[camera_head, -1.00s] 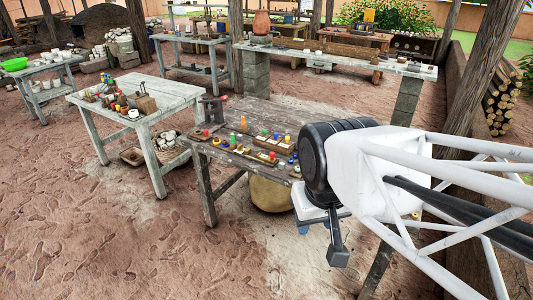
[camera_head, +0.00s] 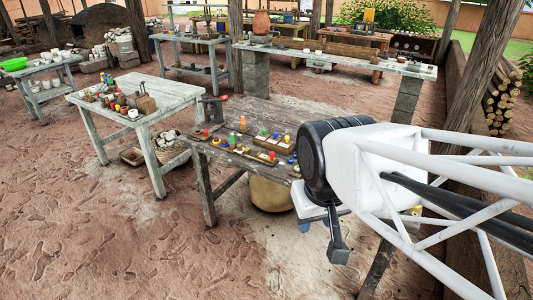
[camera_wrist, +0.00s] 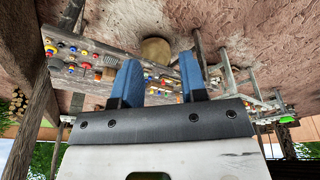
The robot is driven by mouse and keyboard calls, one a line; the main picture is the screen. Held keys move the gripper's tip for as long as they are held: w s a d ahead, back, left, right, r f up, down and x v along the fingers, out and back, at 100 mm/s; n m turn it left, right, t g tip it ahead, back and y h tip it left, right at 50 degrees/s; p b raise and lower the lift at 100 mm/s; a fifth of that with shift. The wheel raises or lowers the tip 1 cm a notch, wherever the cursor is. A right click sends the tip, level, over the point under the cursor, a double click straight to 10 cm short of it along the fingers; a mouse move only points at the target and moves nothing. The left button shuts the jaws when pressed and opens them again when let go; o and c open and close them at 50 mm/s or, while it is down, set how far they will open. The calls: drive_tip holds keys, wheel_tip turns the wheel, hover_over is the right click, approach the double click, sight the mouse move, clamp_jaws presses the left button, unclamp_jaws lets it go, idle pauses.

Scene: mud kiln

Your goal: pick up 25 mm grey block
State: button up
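I cannot make out the 25 mm grey block for sure among the small items on the weathered wooden table (camera_head: 262,110). Several small coloured pieces and wooden boards (camera_head: 265,142) lie along that table's front edge. They also show, upside down, in the wrist view on the table (camera_wrist: 100,62). My gripper (camera_wrist: 160,60) has two blue fingers standing apart with nothing held between them. In the head view my arm's end hangs over the table's right front end, hiding that part of the table, and the fingers are mostly hidden.
A pale table (camera_head: 175,92) with pots and tools stands to the left. A long bench (camera_head: 410,70) on block piers runs behind. A round clay pot (camera_head: 268,194) stands under the wooden table. A wooden post (camera_head: 480,75) rises at right. The earth floor in front is clear.

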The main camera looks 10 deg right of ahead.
drive_tip(key=w+d+f+n+h, duration=0.3)
drive_tip(key=w+d+n, duration=0.1)
drive_tip(key=w, duration=0.7)
drive_tip(key=w+d+f+n+h, duration=0.3)
drive_tip(key=w+n, duration=0.2)
drive_tip(key=w, duration=0.7)
drive_tip(key=w+d+f+n+h, duration=0.3)
drive_tip(key=w+d+n, duration=0.1)
drive_tip(key=w, duration=0.7)
drive_tip(key=n+t, duration=0.7)
drive_tip(key=n, duration=0.7)
approach(281, 163)
drive_tip(key=shift+w+d+f, duration=0.4)
drive_tip(key=shift+d+f, duration=0.05)
drive_tip(key=shift+x, duration=1.3)
drive_tip(key=shift+d, duration=0.1)
drive_tip(key=shift+x, duration=2.55)
